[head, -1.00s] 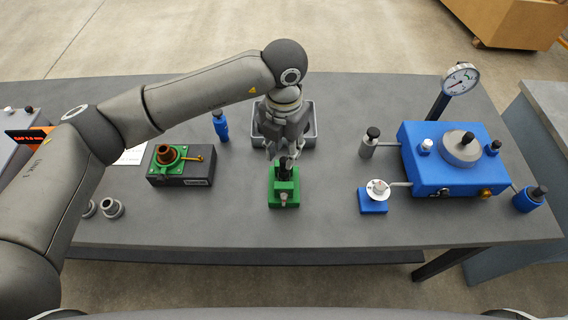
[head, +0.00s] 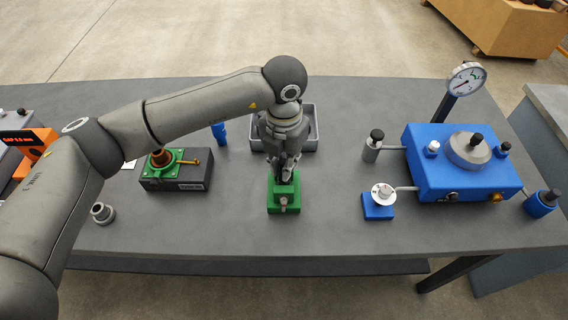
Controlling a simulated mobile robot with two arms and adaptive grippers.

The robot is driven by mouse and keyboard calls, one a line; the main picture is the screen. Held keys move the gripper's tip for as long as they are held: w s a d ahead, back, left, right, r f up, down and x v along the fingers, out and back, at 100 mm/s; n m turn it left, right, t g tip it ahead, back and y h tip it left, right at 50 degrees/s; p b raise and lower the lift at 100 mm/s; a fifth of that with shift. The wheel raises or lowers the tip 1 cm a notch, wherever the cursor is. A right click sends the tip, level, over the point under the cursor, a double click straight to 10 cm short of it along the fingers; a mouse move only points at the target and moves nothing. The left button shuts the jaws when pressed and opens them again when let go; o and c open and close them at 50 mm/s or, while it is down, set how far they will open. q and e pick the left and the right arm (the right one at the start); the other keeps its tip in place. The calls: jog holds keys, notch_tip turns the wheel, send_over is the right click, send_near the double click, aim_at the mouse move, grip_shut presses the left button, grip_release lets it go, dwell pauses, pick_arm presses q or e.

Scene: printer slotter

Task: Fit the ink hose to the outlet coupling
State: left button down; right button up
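My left gripper (head: 283,176) points down over a green block (head: 284,199) at the middle of the table. Its fingertips are around or close beside a dark upright part on top of the block; they hide most of it, and I cannot tell whether they grip it. A small metal fitting (head: 283,201) shows on the block's front. I cannot make out a separate ink hose or tell which fitting is the outlet coupling. My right gripper is not in view.
A grey tray (head: 311,139) stands behind the gripper. To the left are a dark box with a green flanged fitting (head: 180,162), a blue bottle (head: 219,133) and a grey ring (head: 103,213). A blue machine (head: 461,176) with a gauge (head: 467,79) and a small blue stand (head: 378,208) are right.

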pick_arm(q)
jog(key=shift+r, duration=0.15)
jog(key=shift+r+p, duration=1.05)
jog(key=shift+r, duration=1.35)
jog(key=c, duration=1.9)
grip_release()
jog(key=shift+c, duration=0.2)
grip_shut()
